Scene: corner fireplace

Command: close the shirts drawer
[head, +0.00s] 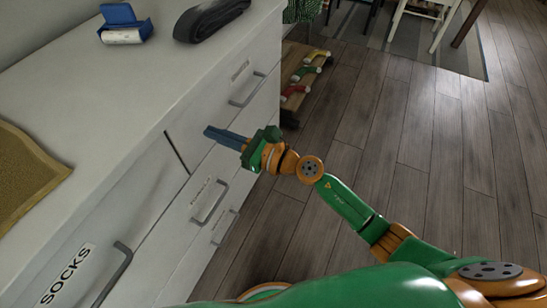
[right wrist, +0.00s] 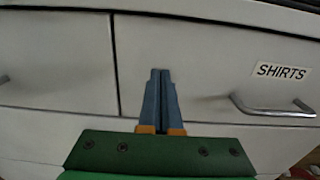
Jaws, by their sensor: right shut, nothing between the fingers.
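The shirts drawer (head: 209,101) is in the top row of a white dresser, on the far side of the socks drawer. Its front looks about flush with the dresser, and a dark seam runs along its near edge. In the right wrist view its front (right wrist: 205,75) fills the upper right, with the SHIRTS label (right wrist: 282,72) and a grey bar handle (right wrist: 272,108). My right gripper (head: 209,132) is shut and empty, its blue fingers pointing at the drawer front to the left of the handle. I cannot tell whether they touch it. My left gripper is not in view.
The socks drawer (head: 110,240) with its handle is at lower left. Lower drawers (head: 207,200) have protruding handles. Wooden floor at right is mostly clear.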

